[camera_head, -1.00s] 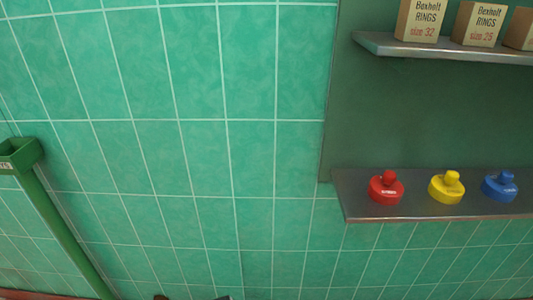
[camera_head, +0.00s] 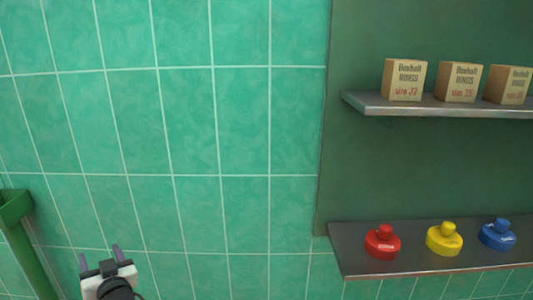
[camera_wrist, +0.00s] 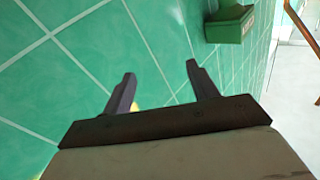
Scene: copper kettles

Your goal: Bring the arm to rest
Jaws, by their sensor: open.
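My gripper (camera_head: 100,252) shows at the bottom left of the head view, in front of the green tiled wall. Its two dark fingers stand apart and point up. In the wrist view my gripper (camera_wrist: 158,82) is open, with nothing between the fingers except tiles and a small blurred yellow patch behind. The rest of my arm lies mostly below the head view's lower edge.
A green post with a box-like top (camera_head: 15,207) stands at far left; a green box (camera_wrist: 230,25) shows in the wrist view. At right, a lower shelf (camera_head: 400,267) bears red (camera_head: 382,243), yellow (camera_head: 444,240) and blue (camera_head: 497,235) lidded items. An upper shelf (camera_head: 390,104) holds boxes (camera_head: 404,80).

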